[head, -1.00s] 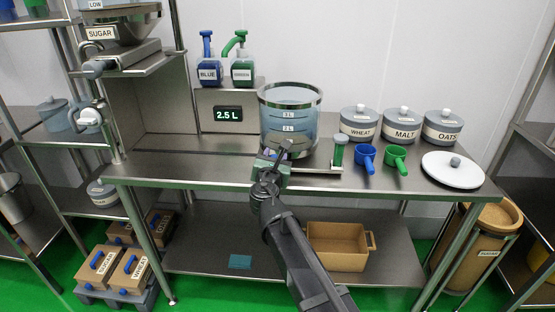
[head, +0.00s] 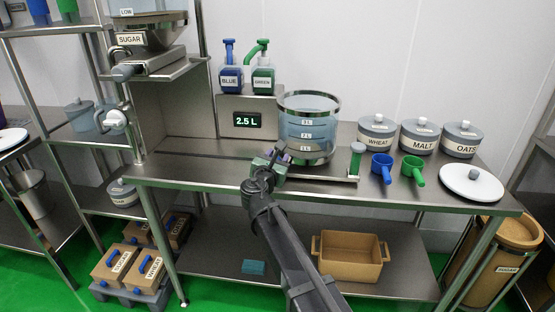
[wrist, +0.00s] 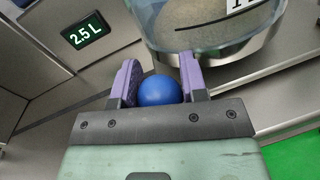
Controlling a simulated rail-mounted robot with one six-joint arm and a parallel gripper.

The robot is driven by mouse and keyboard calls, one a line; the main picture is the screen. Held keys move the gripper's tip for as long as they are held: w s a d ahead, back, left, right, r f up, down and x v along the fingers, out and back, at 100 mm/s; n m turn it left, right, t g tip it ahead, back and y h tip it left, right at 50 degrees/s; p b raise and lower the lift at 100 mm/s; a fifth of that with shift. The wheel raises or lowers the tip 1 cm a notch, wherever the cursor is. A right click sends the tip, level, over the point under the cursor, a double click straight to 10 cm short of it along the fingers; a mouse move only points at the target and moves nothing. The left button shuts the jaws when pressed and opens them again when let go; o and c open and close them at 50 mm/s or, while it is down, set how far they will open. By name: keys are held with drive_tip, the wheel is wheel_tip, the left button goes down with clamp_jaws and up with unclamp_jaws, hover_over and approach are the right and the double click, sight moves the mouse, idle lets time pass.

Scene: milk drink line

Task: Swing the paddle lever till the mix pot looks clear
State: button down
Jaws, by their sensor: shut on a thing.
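The mix pot (head: 308,128) is a clear round vessel with a metal rim, metal base and level marks, standing on the steel bench. In the wrist view the pot's lower wall (wrist: 205,25) and base ring are just beyond the fingers. My gripper (head: 280,154) is at the pot's lower left front. In the wrist view my gripper (wrist: 160,82) has its purple fingers shut on a blue ball knob (wrist: 158,91), which looks like the paddle lever's end. The rest of the lever is hidden.
A display reading 2.5 L (head: 247,120) is left of the pot, below blue (head: 231,79) and green (head: 264,79) pump bottles. The bench's left part is clear.

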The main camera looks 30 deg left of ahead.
drive_tip(key=c, duration=0.7)
unclamp_jaws()
drive_tip(key=v, duration=1)
drive_tip(key=shift+s+d, duration=0.1)
drive_tip(key=shift+s, duration=0.25)
